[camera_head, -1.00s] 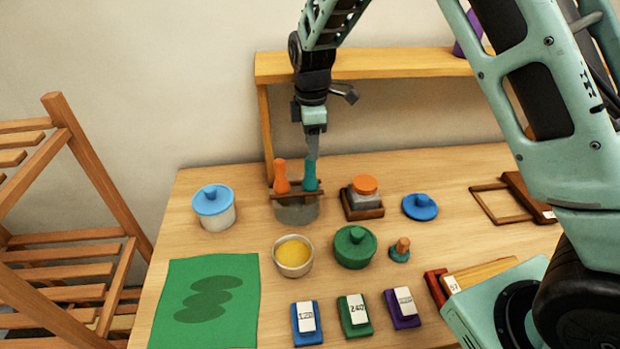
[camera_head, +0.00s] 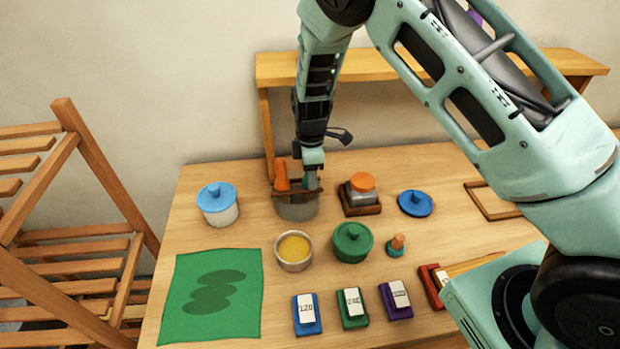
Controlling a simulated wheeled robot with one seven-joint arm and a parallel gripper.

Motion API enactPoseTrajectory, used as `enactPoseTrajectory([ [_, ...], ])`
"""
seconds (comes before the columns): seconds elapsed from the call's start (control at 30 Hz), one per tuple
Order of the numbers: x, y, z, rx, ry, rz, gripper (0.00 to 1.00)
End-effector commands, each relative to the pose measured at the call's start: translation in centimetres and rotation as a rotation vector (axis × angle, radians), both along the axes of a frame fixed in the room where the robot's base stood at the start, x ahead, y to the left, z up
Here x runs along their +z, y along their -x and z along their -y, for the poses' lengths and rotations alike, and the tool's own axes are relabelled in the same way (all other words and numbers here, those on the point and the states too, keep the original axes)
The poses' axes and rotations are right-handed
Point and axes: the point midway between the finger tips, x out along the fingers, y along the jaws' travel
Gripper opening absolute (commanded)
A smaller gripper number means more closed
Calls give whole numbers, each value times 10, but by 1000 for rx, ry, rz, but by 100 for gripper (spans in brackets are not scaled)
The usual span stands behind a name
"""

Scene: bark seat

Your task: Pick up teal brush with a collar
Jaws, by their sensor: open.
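The teal brush (camera_head: 309,183) stands in a grey pot (camera_head: 297,209) with a brown wooden rack across its top. Only a little of its teal handle shows, as my gripper covers most of it. An orange-handled brush (camera_head: 282,176) stands beside it on the left. My gripper (camera_head: 312,172) points down at the teal handle from above, with its fingers open. I cannot tell whether the fingers touch the handle. The collar is hidden.
A blue-lidded jar (camera_head: 218,204) stands left of the pot, and an orange-topped jar (camera_head: 361,193) close on its right. A yellow-filled bowl (camera_head: 294,250) and a green lidded pot (camera_head: 352,242) are in front. A wooden shelf (camera_head: 420,66) stands behind.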

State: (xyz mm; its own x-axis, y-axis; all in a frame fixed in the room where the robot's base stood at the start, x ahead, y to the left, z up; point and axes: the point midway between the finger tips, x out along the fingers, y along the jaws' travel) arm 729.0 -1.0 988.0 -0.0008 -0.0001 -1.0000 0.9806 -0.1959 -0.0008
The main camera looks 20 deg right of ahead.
Motion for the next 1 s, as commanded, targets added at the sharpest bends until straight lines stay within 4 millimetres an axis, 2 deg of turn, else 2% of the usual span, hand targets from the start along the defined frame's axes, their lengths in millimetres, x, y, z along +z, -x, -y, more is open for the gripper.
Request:
enactPoseTrajectory([
  [0.1, 0, 0, 0, 0, 0, 0, 46],
  [0.27, 0, 0, 0, 0, 0, 1, 2],
  [0.67, 3, -1, 0, 1, -1, 2, 0],
  [0.87, 20, -2, -1, 1, -2, 5, 0],
  [1.0, 41, -2, -1, 2, -2, 6, 0],
])
